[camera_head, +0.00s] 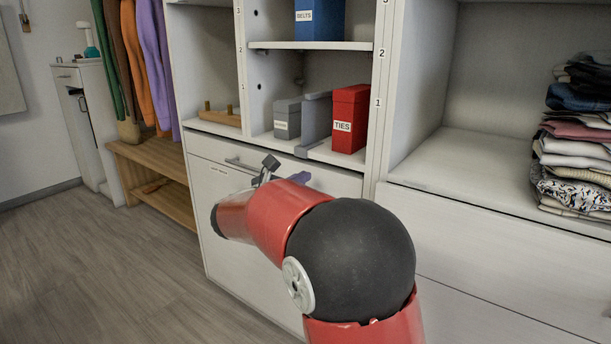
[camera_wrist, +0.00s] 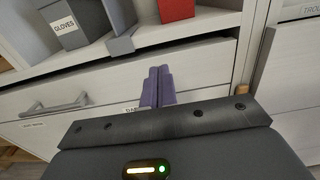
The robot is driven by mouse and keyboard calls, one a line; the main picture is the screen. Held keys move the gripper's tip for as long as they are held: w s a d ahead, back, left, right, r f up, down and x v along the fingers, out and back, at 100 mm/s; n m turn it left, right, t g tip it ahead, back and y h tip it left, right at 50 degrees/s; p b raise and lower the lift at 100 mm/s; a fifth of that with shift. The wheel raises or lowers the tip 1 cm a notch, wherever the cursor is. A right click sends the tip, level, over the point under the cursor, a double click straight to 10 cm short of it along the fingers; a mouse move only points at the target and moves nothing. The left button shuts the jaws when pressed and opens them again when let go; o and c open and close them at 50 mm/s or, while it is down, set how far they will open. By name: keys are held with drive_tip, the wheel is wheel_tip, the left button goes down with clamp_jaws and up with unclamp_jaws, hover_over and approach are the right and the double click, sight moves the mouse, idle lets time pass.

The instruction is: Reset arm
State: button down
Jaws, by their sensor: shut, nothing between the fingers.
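My gripper (camera_wrist: 158,72) shows in the wrist view as two purple fingers pressed together, with nothing between them. It points toward the drawer front (camera_wrist: 205,72) and the shelf above it. In the head view my red and black arm reaches forward from the lower right.
Above the drawer, cubbies hold a grey box (camera_head: 287,118), a red TIES box (camera_head: 350,118) and a blue BELTS box (camera_head: 320,20). A drawer handle (camera_wrist: 54,106) is left of my gripper. Folded clothes (camera_head: 578,140) are stacked at right. The floor (camera_head: 90,270) at left is clear.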

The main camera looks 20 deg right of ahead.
drive_tip(key=v, duration=0.9)
drive_tip(key=s+d+f+m+g+y+p, duration=0.1)
drive_tip(key=s+d+m+g+y+p, duration=0.25)
drive_tip(key=s+m, duration=0.4)
drive_tip(key=s+d+m+g+y+p, duration=0.25)
drive_tip(key=s+d+m, duration=0.25)
drive_tip(key=s, duration=0.5)
drive_tip(key=s+a+m+y+p, duration=0.1)
drive_tip(key=s+a+m+y, duration=0.2)
drive_tip(key=s+m, duration=0.3)
drive_tip(key=s+a+f+m+t+y+p, duration=0.1)
drive_tip(key=s+a+m+y+p, duration=0.1)
drive_tip(key=s+a+m+y, duration=0.2)
drive_tip(key=s+m+y, duration=0.1)
drive_tip(key=m, duration=0.1)
drive_tip(key=shift+s+f+m+y+p, duration=0.2)
drive_tip(key=shift+s+m+y+p, duration=0.1)
drive_tip(key=shift+s+m, duration=0.05)
